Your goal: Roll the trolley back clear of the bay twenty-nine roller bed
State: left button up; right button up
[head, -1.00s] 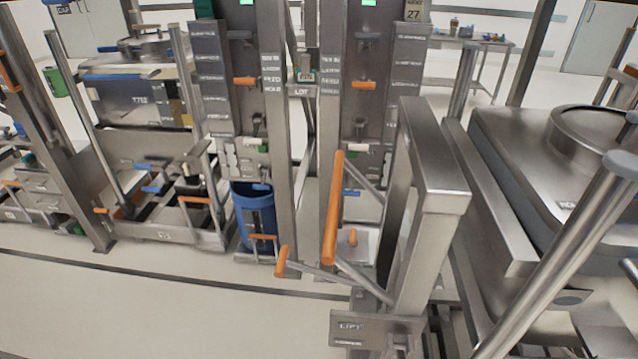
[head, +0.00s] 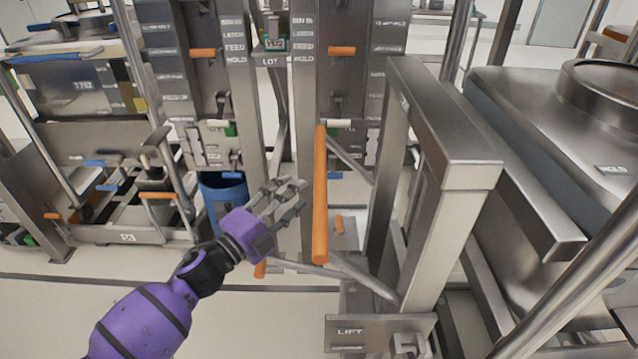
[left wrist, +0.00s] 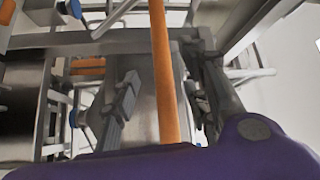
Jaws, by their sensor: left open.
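The trolley (head: 445,150) is a grey metal frame right of centre in the head view, with a plate marked LIFT at its foot. An upright orange push handle (head: 320,195) stands on its left side. My left gripper (head: 290,198) is open just left of the handle, apart from it in the head view. In the left wrist view the orange handle (left wrist: 163,75) runs between the two open fingers (left wrist: 160,105). Whether the fingers touch it I cannot tell. The roller bed is not clearly identifiable. My right gripper is not in view.
A large steel bin (head: 560,150) stands right of the trolley. Two label-covered columns (head: 345,80) rise behind the handle. A blue tub (head: 225,200) stands behind my left gripper. A second trolley with a bin (head: 90,110) is at the left. The floor (head: 50,315) in front is clear.

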aim_at(319, 179)
pick_arm(q)
jog(key=shift+m+g+h, duration=0.3)
jog(key=shift+m+h, duration=0.1)
jog(key=shift+m, duration=0.4)
jog(key=x, duration=0.8)
jog(key=shift+s+d+r+p, duration=0.1)
jog(key=shift+s+d+p, duration=0.15)
jog(key=shift+s+p, duration=0.05)
jog(key=shift+c, duration=0.3)
grip_shut()
